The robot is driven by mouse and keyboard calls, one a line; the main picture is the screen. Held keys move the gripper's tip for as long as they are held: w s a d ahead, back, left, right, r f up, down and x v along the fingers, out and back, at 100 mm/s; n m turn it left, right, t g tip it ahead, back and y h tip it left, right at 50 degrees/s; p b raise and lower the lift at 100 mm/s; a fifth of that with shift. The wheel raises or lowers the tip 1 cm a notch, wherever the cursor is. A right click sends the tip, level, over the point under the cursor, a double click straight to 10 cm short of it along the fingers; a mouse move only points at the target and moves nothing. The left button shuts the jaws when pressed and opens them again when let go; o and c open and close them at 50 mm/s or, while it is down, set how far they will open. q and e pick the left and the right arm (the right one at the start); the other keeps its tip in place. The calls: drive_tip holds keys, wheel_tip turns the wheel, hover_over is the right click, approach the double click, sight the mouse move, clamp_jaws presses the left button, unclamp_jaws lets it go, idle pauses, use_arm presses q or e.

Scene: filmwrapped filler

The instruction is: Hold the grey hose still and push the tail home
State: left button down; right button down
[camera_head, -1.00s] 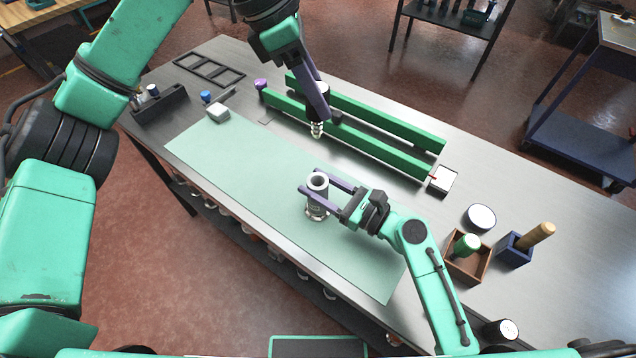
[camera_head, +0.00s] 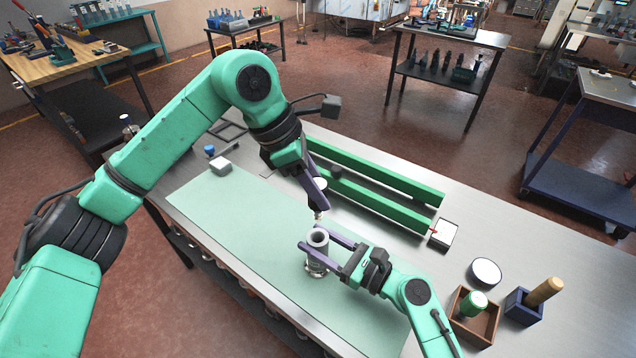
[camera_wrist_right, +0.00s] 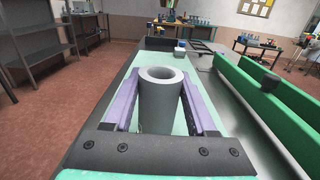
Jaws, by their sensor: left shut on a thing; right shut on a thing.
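The grey hose (camera_head: 317,239) stands upright as a thick tube on the pale green mat (camera_head: 250,220). My right gripper (camera_head: 317,243) is shut around its upper part; in the right wrist view the hose (camera_wrist_right: 161,102) sits between the purple fingers, its round mouth open and empty. My left gripper (camera_head: 319,203) is shut on the tail (camera_head: 318,215), whose pale tip points down just behind the hose mouth in the head view. They look apart. My finger hides much of the tail, and the right wrist view does not show it.
Two green rails (camera_head: 385,177) lie behind the mat. A white block (camera_head: 221,165) and a blue-capped item (camera_head: 210,150) are at the back left. A white round lid (camera_head: 486,271), a wooden box (camera_head: 474,316) and a blue box (camera_head: 523,305) stand at the right.

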sight(318, 209)
use_arm(q)
drive_tip(key=shift+f, duration=0.1)
drive_tip(key=shift+f, duration=2.65)
drive_tip(key=shift+f, duration=2.5)
drive_tip(key=shift+c, duration=1.8)
unclamp_jaws()
drive_tip(key=shift+r, duration=0.1)
drive_tip(key=shift+r, duration=0.1)
drive_tip(key=v, duration=1.1)
drive_tip(key=shift+a+r, duration=0.25)
drive_tip(key=shift+r, duration=0.1)
use_arm(e)
drive_tip(key=shift+c, duration=0.6)
unclamp_jaws()
drive_tip(key=shift+d, duration=0.1)
